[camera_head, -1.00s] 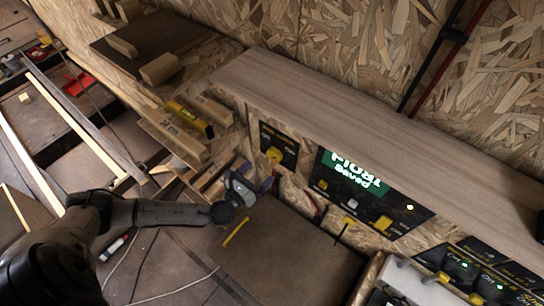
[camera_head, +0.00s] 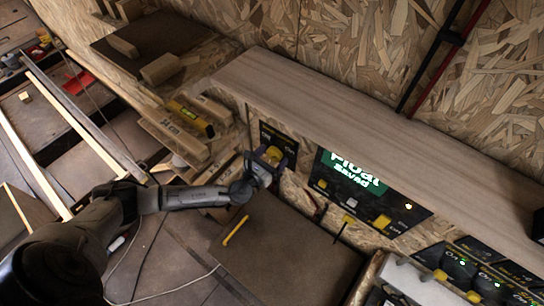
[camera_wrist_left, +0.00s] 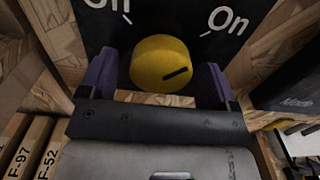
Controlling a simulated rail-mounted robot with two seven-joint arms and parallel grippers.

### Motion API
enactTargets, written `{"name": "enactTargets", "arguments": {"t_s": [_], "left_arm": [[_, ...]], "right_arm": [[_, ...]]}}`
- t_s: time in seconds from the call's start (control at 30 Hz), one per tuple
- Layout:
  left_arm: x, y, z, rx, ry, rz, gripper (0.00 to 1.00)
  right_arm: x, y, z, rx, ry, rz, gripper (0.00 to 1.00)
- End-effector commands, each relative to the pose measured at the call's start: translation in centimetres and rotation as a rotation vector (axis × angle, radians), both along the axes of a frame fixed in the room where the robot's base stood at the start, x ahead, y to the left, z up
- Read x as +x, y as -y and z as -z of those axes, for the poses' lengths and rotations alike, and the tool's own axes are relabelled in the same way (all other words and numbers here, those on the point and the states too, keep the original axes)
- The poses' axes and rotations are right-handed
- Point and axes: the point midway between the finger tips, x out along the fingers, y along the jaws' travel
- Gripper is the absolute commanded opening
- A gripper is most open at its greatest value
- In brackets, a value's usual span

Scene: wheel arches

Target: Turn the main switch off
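The main switch is a round yellow knob (camera_wrist_left: 160,60) on a black panel (camera_wrist_left: 180,20). In the left wrist view its dark mark sits on the right side, toward the "On" label; a partly cut-off label, apparently "Off", is at upper left. My left gripper (camera_wrist_left: 153,80) is open, with one purple finger on each side of the knob and small gaps visible. In the head view the left gripper (camera_head: 268,158) is at this panel (camera_head: 280,138) and partly covers the knob. My right gripper is not in view.
A wooden shelf (camera_head: 330,115) runs just above the panel. To the right is a display panel (camera_head: 352,178) reading "Float Saved". A yellow level (camera_head: 190,117) and wooden blocks lie left. A brown board (camera_head: 285,255) with a yellow marker (camera_head: 236,230) is below.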

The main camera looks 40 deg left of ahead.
Motion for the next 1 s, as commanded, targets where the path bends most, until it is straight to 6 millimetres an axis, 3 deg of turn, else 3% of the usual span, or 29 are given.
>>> {"name": "enactTargets", "arguments": {"t_s": [0.5, 0.77, 1.0], "left_arm": [[0.0, 0.0, 0.0, 0.0, 0.0, 0.0, 0.35], [0.0, 0.0, 0.1, -0.041, 0.002, -0.001, 0.35], [0.0, 0.1, 0.3, -0.197, 0.013, -0.001, 0.35]], "right_arm": [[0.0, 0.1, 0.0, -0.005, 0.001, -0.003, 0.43], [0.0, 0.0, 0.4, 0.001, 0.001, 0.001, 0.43], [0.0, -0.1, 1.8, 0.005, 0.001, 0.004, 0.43]]}}
